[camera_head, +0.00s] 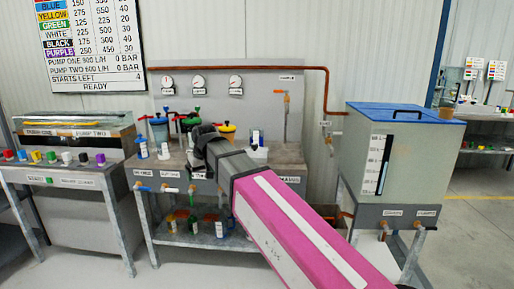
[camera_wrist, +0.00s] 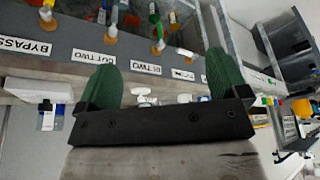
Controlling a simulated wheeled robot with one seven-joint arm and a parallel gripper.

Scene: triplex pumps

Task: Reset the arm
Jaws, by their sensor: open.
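My arm reaches from the lower right of the head view up toward the middle bench, with its pink link in front. My gripper (camera_head: 203,138) is at its far end, dark and partly hidden by the wrist, above the middle bench (camera_head: 222,181) in the picture. In the wrist view my gripper (camera_wrist: 164,80) shows two green finger pads spread wide apart. Nothing is held between them. Beyond the pads is a grey labelled panel with a BYPASS label (camera_wrist: 28,46) and several small valves.
A blue-lidded tank (camera_head: 403,145) stands at right with a level gauge. A console with coloured knobs (camera_head: 62,157) stands at left. Bottles and coloured containers crowd the middle bench around my gripper. A copper pipe (camera_head: 327,92) runs along the wall. Floor shows at lower left.

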